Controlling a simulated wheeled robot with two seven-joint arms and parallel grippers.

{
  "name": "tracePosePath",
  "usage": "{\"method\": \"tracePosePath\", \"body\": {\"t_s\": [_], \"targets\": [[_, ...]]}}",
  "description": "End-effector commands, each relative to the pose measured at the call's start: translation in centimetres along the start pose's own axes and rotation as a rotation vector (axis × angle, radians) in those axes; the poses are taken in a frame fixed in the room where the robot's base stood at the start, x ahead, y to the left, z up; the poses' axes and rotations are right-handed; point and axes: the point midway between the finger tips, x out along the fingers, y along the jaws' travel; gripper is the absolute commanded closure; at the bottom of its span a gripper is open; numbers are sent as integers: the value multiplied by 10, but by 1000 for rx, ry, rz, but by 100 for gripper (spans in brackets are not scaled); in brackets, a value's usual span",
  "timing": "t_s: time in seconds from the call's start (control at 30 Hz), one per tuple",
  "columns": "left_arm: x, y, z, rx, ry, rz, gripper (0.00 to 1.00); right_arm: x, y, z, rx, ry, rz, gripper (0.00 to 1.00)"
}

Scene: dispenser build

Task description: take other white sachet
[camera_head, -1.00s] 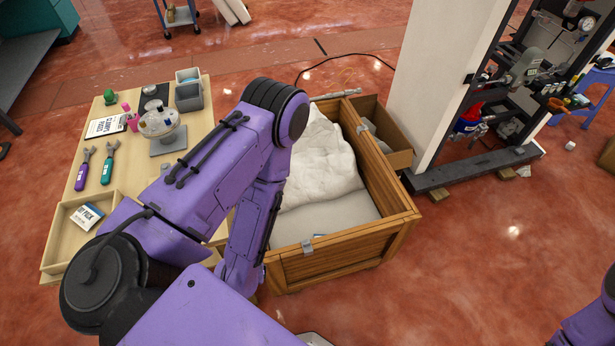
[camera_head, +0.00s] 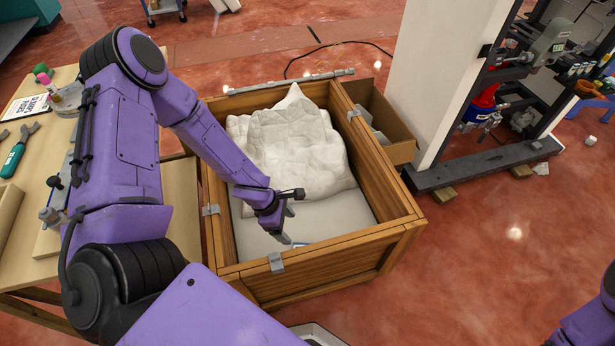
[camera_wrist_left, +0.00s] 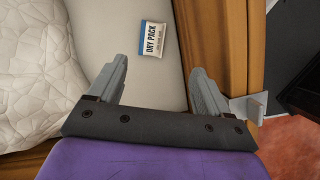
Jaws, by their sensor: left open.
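A white sachet (camera_wrist_left: 152,40) with a blue end and the print "DRY PACK" lies flat on the pale floor of the wooden crate (camera_head: 335,262). It is close to the crate wall in the left wrist view. In the head view only a small part of the sachet (camera_head: 299,245) shows beside the fingers. My left gripper (camera_head: 285,225) is inside the crate, above its floor. Its two fingers (camera_wrist_left: 158,85) are spread, with nothing between them, and the sachet lies beyond the fingertips, apart from them. My right gripper is not in view.
A white quilted blanket (camera_head: 290,145) fills the back of the crate. Metal clips (camera_head: 276,263) sit on the crate's rim. An open cardboard box (camera_head: 392,135) stands against its right side. A wooden worktable (camera_head: 180,205) with tools is at the left.

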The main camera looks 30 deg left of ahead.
Motion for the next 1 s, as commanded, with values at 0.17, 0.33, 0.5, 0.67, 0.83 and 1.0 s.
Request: {"method": "tracePosePath", "body": {"t_s": [0.17, 0.33, 0.5, 0.67, 0.83, 1.0], "targets": [[53, 2, -19, -14, -13, 4, 21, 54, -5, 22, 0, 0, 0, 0], [88, 4, -30, -24, -26, 7, 21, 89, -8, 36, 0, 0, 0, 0], [110, 5, -33, -28, -31, 7, 21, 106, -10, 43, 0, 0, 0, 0], [138, 6, -31, -26, -32, 7, 21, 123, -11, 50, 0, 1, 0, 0], [151, 7, -30, -26, -30, 7, 21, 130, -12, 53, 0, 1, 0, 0], [182, 11, -34, -27, -29, 6, 21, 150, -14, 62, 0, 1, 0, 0]]}}
